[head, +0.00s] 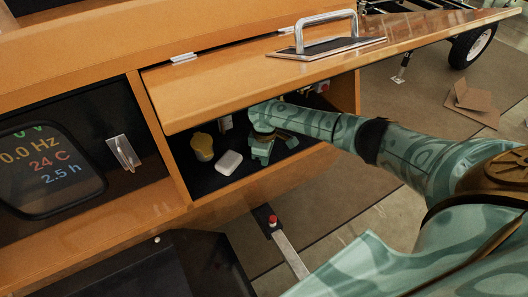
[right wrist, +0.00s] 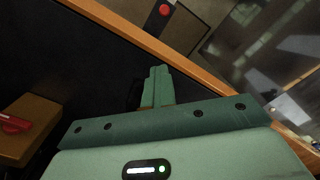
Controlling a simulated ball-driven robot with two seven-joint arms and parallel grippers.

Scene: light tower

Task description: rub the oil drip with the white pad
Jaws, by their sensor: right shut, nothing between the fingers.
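The white pad (head: 229,162), a small rounded white block, lies on the dark floor of the open orange compartment in the head view. My right gripper (head: 262,157) reaches in under the raised lid and points down, just right of the pad and apart from it. In the right wrist view its fingers (right wrist: 157,86) are together with nothing between them, over a dark surface. The pad does not show in that view. I cannot make out the oil drip on the dark floor. My left gripper is not in view.
A yellow object (head: 202,147) stands left of the pad. The raised orange lid (head: 240,88) with a metal handle (head: 327,32) hangs over my arm. A display panel (head: 48,165) is at left. A red button (head: 272,219) shows below the compartment's front edge.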

